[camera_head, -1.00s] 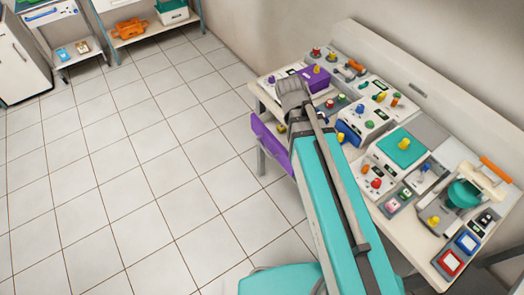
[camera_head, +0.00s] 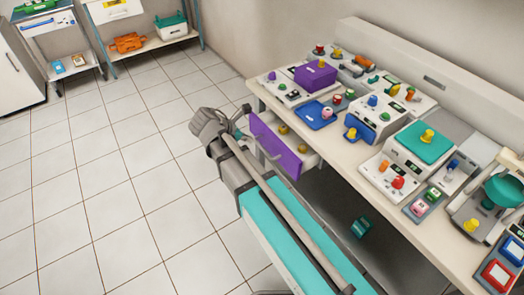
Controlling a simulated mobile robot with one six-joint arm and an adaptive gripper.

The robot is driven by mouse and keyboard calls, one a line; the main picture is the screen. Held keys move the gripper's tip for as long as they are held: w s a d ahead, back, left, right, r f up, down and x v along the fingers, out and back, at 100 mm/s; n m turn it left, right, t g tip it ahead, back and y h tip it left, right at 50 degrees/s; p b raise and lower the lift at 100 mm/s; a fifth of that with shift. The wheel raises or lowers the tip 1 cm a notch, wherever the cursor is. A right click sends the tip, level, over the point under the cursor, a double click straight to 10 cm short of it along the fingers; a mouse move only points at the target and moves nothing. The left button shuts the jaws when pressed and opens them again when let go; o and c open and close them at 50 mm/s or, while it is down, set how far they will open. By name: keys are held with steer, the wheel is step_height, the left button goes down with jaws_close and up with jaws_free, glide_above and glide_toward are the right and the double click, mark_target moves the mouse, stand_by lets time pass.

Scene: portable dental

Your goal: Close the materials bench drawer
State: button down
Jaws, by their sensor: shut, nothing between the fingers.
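The materials bench drawer has a purple front (camera_head: 276,147) and stands pulled out from the left end of the white bench (camera_head: 345,165). A strip of its white inside and small yellowish items (camera_head: 283,130) show behind the front. My arm reaches up from the bottom of the view, to the left of the drawer. My gripper (camera_head: 240,128) is shut and empty, small and partly hidden by my wrist, close to the left end of the purple front. I cannot tell whether it touches the front.
The bench top holds a purple box (camera_head: 316,76), a blue tray (camera_head: 313,111) and several devices with coloured knobs. A teal item (camera_head: 361,227) lies below the bench. Shelves stand at the back left. The tiled floor (camera_head: 110,190) at left is clear.

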mark_target(269, 145)
steer(key=shift+a, duration=0.2)
steer(key=shift+f, duration=0.15)
steer(key=shift+b+x, duration=3.55)
steer(key=shift+x, duration=1.4)
steer(key=shift+w, duration=0.25)
